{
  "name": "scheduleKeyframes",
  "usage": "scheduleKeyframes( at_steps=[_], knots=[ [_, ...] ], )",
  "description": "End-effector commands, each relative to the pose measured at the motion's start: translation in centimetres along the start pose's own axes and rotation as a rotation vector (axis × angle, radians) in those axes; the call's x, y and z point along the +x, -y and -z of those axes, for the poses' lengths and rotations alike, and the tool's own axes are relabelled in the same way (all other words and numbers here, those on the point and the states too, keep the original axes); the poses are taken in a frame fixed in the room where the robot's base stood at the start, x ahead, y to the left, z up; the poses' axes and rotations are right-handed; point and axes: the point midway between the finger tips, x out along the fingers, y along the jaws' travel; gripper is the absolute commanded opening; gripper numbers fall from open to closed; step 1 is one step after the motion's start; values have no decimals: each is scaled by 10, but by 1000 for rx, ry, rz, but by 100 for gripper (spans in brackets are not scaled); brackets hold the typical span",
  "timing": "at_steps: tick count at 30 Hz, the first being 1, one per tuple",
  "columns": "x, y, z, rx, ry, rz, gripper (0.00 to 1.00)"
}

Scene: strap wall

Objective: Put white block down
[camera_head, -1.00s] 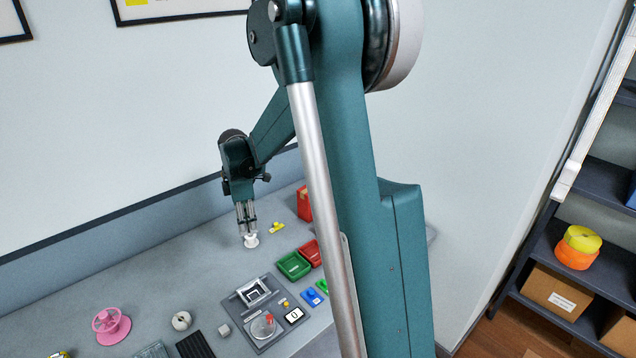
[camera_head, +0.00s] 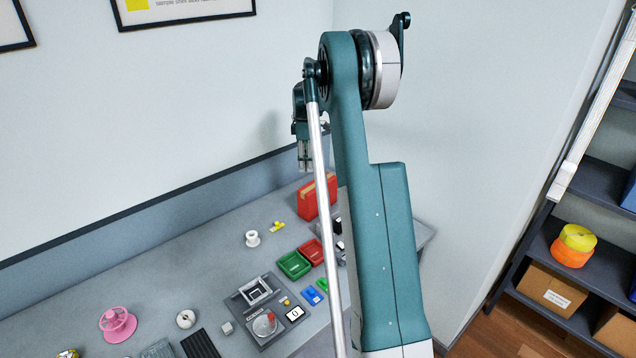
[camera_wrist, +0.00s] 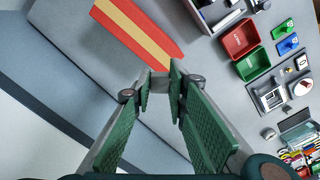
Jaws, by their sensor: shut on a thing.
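My gripper (camera_head: 304,168) is high above the back of the table, left of my upper arm in the head view. The gripper is well clear of the table (camera_head: 190,262).
A red box with a yellow stripe (camera_head: 316,197) stands near the back right. A pale small cube (camera_head: 227,328) lies beside the station. Bare table lies left of the spool.

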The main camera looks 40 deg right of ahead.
Motion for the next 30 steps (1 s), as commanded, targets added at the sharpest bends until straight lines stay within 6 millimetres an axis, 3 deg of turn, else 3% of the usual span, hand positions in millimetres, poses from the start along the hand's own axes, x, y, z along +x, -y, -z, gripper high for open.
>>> scheduleKeyframes(
  at_steps=[4, 10, 23, 30],
  knots=[
    [-5, -26, -31, 40, 0, 0, 10],
    [-8, -42, -51, 65, 0, 0, 10],
    [-7, -44, -54, 69, 0, 0, 10],
    [11, -44, -54, 68, 0, 0, 10]
  ],
)
